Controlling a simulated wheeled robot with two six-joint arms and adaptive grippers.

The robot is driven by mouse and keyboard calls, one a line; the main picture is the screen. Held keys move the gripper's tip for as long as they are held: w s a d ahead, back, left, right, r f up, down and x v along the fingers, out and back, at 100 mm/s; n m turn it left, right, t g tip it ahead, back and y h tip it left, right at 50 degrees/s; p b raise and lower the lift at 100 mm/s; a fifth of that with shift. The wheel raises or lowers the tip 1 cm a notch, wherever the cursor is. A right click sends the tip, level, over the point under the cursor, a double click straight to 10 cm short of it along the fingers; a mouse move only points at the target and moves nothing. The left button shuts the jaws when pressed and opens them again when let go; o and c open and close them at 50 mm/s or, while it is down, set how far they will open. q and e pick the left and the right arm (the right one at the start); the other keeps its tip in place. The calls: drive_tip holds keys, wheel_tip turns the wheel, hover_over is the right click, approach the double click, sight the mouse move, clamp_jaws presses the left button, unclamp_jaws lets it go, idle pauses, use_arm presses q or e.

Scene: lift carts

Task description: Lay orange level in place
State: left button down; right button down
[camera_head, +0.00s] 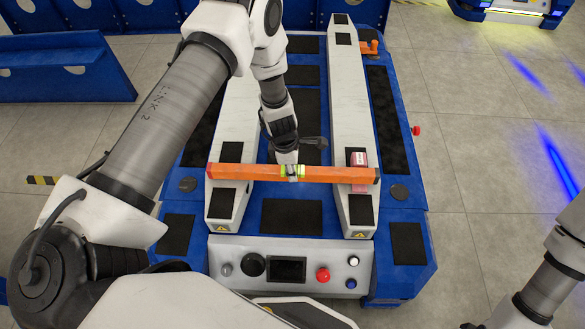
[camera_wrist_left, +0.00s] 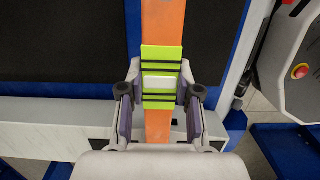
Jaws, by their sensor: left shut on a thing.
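The orange level (camera_head: 240,172) spans crosswise over the two white rails of the blue cart, close to their near ends. Whether it touches the rails or hangs just above them I cannot tell. My left gripper (camera_head: 290,172) comes down from above and is shut on the level's middle, around its green and white vial part. In the left wrist view the orange level (camera_wrist_left: 163,18) runs lengthwise between the two fingers of my left gripper (camera_wrist_left: 159,95). Only part of my right arm shows at the lower right; its gripper is out of view.
The left rail (camera_head: 224,205) and right rail (camera_head: 345,85) have dark pads. A control panel (camera_head: 290,268) is at the cart's near end. An orange part (camera_head: 369,47) is at the far right.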

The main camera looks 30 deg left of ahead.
use_arm(q)
drive_tip(key=shift+f, duration=0.4)
drive_tip(key=c, duration=0.7)
unclamp_jaws()
drive_tip(key=r, duration=0.4)
drive_tip(key=a+r, duration=0.1)
drive_tip(key=r, duration=0.7)
drive_tip(key=shift+s+a, duration=0.3)
drive_tip(key=shift+s, duration=0.05)
